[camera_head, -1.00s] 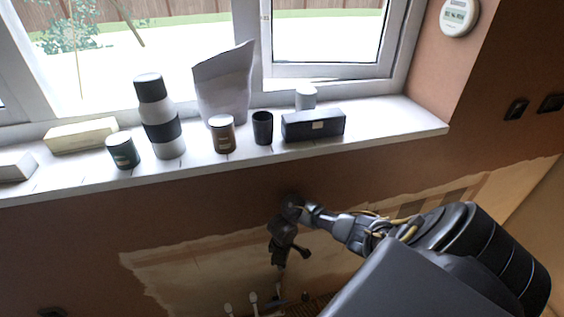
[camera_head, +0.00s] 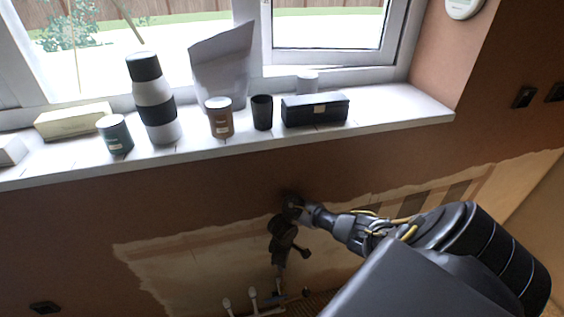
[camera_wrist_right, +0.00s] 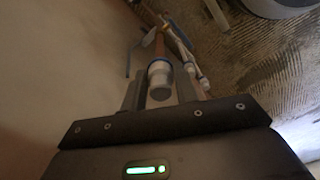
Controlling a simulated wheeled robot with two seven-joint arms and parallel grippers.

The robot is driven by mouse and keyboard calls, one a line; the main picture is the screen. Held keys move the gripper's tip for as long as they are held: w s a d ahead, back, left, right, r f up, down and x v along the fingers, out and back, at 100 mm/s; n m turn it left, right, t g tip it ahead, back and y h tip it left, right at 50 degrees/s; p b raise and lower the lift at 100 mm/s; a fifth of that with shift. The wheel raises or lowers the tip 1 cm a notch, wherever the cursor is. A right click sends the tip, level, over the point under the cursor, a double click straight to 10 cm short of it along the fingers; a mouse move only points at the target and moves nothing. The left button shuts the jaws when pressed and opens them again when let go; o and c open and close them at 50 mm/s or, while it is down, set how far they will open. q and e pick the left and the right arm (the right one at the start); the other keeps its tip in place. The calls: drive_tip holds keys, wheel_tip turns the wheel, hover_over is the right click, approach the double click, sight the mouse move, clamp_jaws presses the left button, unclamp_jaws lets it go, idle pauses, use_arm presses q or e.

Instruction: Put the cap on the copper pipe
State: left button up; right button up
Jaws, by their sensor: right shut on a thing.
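My right gripper (camera_wrist_right: 160,88) is shut on a pale grey-white cap (camera_wrist_right: 160,78) with a blue ring, held between its two fingers. The orange-brown copper pipe (camera_wrist_right: 160,45) shows just beyond the cap, roughly in line with it. I cannot tell whether the cap touches the pipe or sits on it. In the head view my right gripper (camera_head: 279,268) points down low in front of the wall, and the cap is too small to make out there. My left gripper is in neither view.
White pipe ends (camera_head: 253,293) stand close left of the gripper; they also show in the wrist view (camera_wrist_right: 204,83). A window sill (camera_head: 400,115) above holds a bottle (camera_head: 152,98), a dark box (camera_head: 315,108) and several other items. Bare plaster (camera_head: 190,265) spreads below the brown wall.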

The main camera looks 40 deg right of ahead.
drive_tip(key=shift+s+f+p, duration=0.15)
drive_tip(key=shift+p, duration=0.3)
idle(0.3)
drive_tip(key=shift+f, duration=0.25)
drive_tip(key=shift+f+b, duration=0.3)
drive_tip(key=shift+f, duration=0.1)
idle(0.3)
drive_tip(key=o, duration=1.5)
drive_tip(key=shift+d, duration=0.1)
wheel_tip(320, 180, up, 4)
drive_tip(key=p, duration=0.5)
drive_tip(key=shift+r, duration=0.15)
